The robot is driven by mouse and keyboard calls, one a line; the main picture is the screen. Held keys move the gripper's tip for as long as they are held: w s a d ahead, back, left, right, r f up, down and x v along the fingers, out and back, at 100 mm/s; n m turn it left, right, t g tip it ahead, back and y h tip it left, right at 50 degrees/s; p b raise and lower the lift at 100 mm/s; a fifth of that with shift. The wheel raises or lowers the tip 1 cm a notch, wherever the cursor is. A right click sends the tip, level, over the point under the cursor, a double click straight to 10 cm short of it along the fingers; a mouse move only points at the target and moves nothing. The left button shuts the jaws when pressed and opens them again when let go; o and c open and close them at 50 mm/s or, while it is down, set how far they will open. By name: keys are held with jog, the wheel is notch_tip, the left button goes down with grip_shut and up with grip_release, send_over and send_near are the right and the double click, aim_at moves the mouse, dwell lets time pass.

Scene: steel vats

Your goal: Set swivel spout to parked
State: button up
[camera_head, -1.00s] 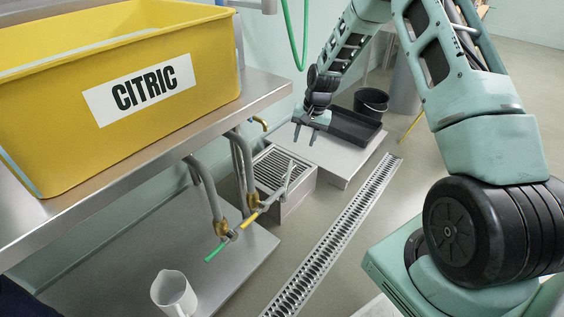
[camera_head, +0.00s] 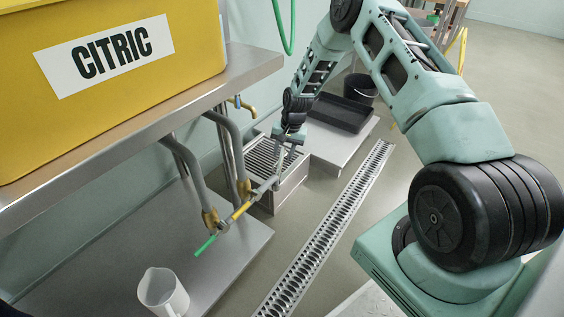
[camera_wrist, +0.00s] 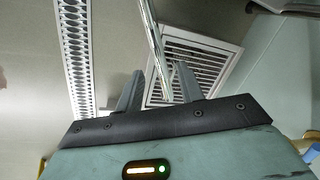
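The swivel spout (camera_head: 264,186) is a thin metal pipe running from the valve fittings under the steel shelf toward the drain grate. A yellow-handled valve (camera_head: 241,211) and a green-handled valve (camera_head: 206,245) sit at its near side. My gripper (camera_head: 286,153) is low at the spout's far end, which it partly hides. In the wrist view, my gripper's two fingers (camera_wrist: 158,75) stand apart. The spout pipe (camera_wrist: 151,30) passes between them in the picture. I cannot tell whether either finger touches it.
A yellow CITRIC bin (camera_head: 110,70) stands on the steel shelf (camera_head: 130,138). A white jug (camera_head: 162,291) stands below on a low steel surface. The square grated drain (camera_head: 270,157) lies behind the spout. A long floor drain (camera_head: 325,235) runs beside it. A black tray (camera_head: 340,112) and bucket (camera_head: 359,90) stand behind.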

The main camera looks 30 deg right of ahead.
aim_at(280, 160)
jog(key=shift+w+a+f+b, duration=0.15)
jog(key=shift+f+b, duration=0.1)
jog(key=shift+f, duration=0.6)
jog(key=shift+w+a+f+b, duration=0.1)
jog(key=shift+f+b, duration=0.1)
jog(key=shift+f, duration=0.6)
grip_shut()
jog(key=shift+a, duration=0.1)
jog(key=w+a+n+g+p, duration=0.2)
jog(key=a+n, duration=0.9)
jog(key=n, duration=0.1)
jog(key=shift+w+a+n, duration=0.25)
jog(key=shift+w+n, duration=0.05)
jog(key=shift+w, duration=0.05)
